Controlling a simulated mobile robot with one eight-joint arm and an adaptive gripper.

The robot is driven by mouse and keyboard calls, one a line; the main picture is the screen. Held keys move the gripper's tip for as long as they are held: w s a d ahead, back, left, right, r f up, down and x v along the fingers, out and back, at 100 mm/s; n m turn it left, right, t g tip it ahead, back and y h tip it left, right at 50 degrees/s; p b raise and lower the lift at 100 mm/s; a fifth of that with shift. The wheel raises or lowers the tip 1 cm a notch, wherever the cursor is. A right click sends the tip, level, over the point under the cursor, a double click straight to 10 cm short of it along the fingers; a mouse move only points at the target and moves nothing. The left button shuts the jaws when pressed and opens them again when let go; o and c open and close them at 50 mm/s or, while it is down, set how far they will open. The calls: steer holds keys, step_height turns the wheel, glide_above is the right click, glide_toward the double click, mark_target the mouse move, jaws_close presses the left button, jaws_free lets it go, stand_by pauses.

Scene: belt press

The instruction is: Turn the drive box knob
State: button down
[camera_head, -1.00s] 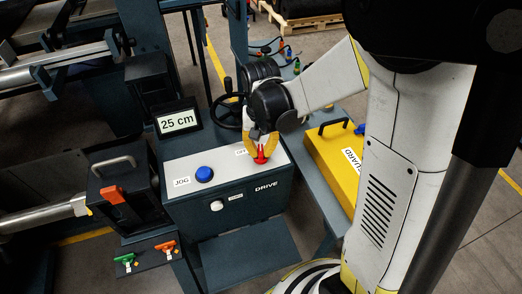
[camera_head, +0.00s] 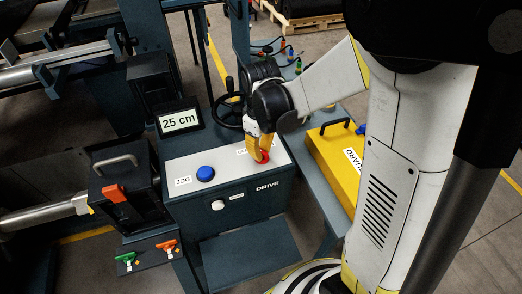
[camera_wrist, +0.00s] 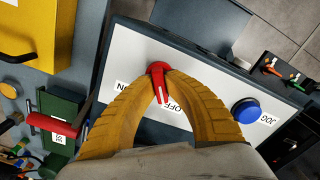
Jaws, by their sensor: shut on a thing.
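The drive box (camera_head: 236,205) has a pale top panel. A red knob (camera_head: 265,157) sits near the panel's right end and also shows in the wrist view (camera_wrist: 158,70). In that view its white-marked pointer is toward the OFF label (camera_wrist: 174,105), with the ON label (camera_wrist: 121,86) to the left. My gripper (camera_head: 261,154) is over the knob from above. In the wrist view its yellow fingers (camera_wrist: 160,80) curve in from both sides and are shut on the knob. The fingers hide part of the knob and labels in the head view.
A blue JOG button (camera_head: 205,174) is left of the knob on the same panel. A "25 cm" display (camera_head: 179,120) and a black handwheel (camera_head: 228,111) stand behind. A yellow GUARD cover (camera_head: 334,158) lies to the right. A white knob (camera_head: 218,205) is on the front.

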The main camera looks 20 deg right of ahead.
mark_target(261, 151)
steer(key=shift+n, duration=1.1)
steer(key=c, duration=1.4)
jaws_free()
steer(key=shift+c, duration=0.2)
step_height(261, 151, up, 12)
